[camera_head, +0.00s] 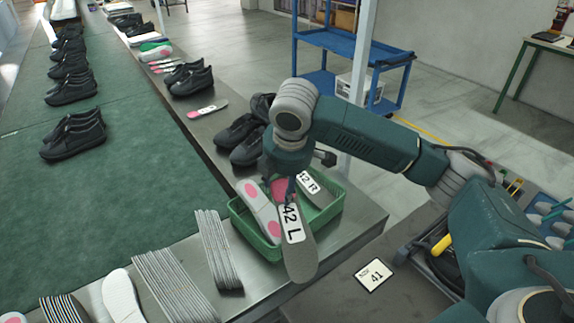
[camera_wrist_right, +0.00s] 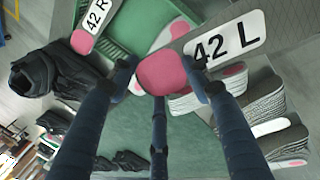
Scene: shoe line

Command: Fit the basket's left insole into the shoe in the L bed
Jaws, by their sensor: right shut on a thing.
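My right gripper (camera_head: 287,184) is shut on the insole labelled 42 L (camera_head: 300,258), which is dark grey with a pink patch. It hangs tilted over the front of the green basket (camera_head: 240,222). In the right wrist view, the fingers (camera_wrist_right: 159,72) close around its pink end, and its 42 L label (camera_wrist_right: 228,42) faces the camera. Another insole labelled 42 R (camera_head: 318,192) lies in the basket. A pale insole with pink patches (camera_head: 258,208) is also there. Black shoes (camera_head: 238,131) stand behind the basket, partly hidden by my arm; I cannot tell an L bed. My left gripper is not in view.
Stacks of insoles (camera_head: 172,284) lie left of the basket along the metal edge. A card marked 41 (camera_head: 375,275) lies on the dark surface at right. The green belt (camera_head: 110,190) carries several black shoes. A blue cart (camera_head: 395,58) stands behind.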

